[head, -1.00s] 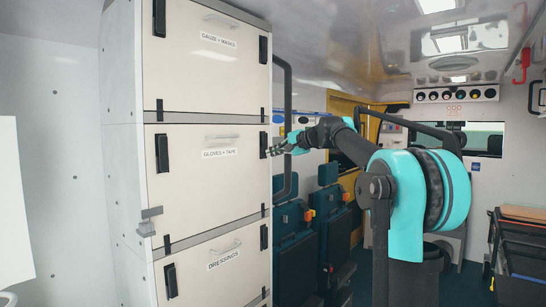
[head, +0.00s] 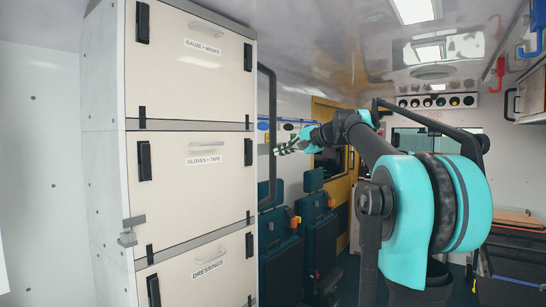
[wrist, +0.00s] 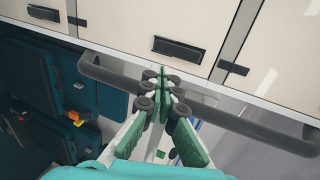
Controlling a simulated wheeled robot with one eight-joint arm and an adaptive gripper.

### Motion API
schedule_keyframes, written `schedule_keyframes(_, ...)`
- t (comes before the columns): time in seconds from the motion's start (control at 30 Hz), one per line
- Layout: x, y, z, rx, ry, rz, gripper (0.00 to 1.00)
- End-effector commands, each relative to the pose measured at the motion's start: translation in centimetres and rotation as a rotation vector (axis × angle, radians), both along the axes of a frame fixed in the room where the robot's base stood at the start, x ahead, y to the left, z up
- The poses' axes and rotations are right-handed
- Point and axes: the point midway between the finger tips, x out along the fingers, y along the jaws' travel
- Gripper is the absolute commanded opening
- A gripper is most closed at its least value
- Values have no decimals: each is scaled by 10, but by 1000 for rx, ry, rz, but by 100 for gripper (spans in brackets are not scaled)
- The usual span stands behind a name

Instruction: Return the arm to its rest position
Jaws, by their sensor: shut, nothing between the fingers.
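My gripper (head: 289,146) is shut and empty. In the head view it points left, in the air to the right of the tall cabinet and near the dark vertical grab rail (head: 268,150). In the wrist view the fingers (wrist: 162,95) are together, with the same rail (wrist: 240,125) passing close behind them. I cannot tell whether they touch it. My teal and black arm fills the right half of the head view, stretched out from the shoulder.
The white cabinet (head: 190,101) has shut drawers labelled gauze and masks, gloves and tape, and dressings. Dark folding seats (head: 282,250) stand behind the rail. A rack of dark bins (head: 510,265) is at the lower right.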

Motion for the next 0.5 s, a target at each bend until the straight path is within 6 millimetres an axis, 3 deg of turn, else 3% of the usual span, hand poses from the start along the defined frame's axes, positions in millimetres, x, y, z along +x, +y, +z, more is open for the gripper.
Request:
schedule_keyframes(0.4,-3,-3,1,-1,0,0,0)
schedule_keyframes(0.5,-6,-2,-11,-24,3,7,0)
